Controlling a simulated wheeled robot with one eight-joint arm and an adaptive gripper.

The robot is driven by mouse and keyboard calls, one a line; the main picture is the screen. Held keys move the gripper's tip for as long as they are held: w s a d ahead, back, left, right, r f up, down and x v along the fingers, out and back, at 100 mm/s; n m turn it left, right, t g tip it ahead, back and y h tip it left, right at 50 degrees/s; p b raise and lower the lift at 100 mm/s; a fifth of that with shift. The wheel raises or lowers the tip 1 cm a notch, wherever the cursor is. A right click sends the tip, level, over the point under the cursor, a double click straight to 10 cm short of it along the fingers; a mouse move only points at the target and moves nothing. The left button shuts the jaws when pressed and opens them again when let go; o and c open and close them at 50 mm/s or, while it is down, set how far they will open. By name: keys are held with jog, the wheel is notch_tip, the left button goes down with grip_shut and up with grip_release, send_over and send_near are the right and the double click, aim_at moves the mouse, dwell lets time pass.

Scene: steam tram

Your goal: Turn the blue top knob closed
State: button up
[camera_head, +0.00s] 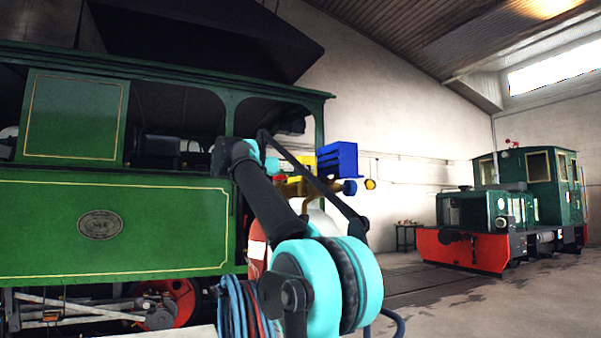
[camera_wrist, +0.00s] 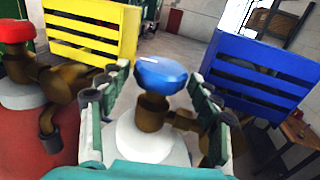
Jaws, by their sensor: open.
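The blue top knob (camera_wrist: 162,75) sits on a brown tap or valve body (camera_wrist: 152,112) in the middle of the wrist view. The valve rises from a round white base (camera_wrist: 150,148). My gripper (camera_wrist: 162,100) is open, with one finger on each side of the valve and the knob between and just beyond the fingertips. I cannot tell whether either finger touches it. In the head view my arm hides most of the valve area, and a blue knob (camera_head: 349,187) shows right of the arm; I cannot tell if it is the same one.
A red knob (camera_wrist: 16,31) on another brown valve is at the left. A yellow slatted crate (camera_wrist: 88,38) stands behind left, and a blue slatted crate (camera_wrist: 256,75) behind right. A green steam tram (camera_head: 110,225) fills the left of the head view; a green-and-red locomotive (camera_head: 510,215) stands far right.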

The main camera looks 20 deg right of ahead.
jog(key=shift+d, duration=0.3)
jog(key=shift+c, duration=0.6)
jog(key=c, duration=0.8)
jog(key=shift+o, duration=0.2)
jog(key=shift+w, duration=0.1)
jog(key=shift+w+g, duration=0.1)
jog(key=shift+g, duration=0.2)
jog(key=shift+w+m+g+h, duration=0.2)
jog(key=shift+m+g+h, duration=0.1)
jog(key=shift+m+g, duration=1.2)
jog(key=shift+w+m+g, duration=0.1)
jog(key=shift+m+g, duration=0.9)
jog(key=shift+g, duration=1.1)
jog(key=shift+m+g+y, duration=0.4)
jog(key=shift+m+g, duration=0.3)
jog(key=shift+g, duration=0.3)
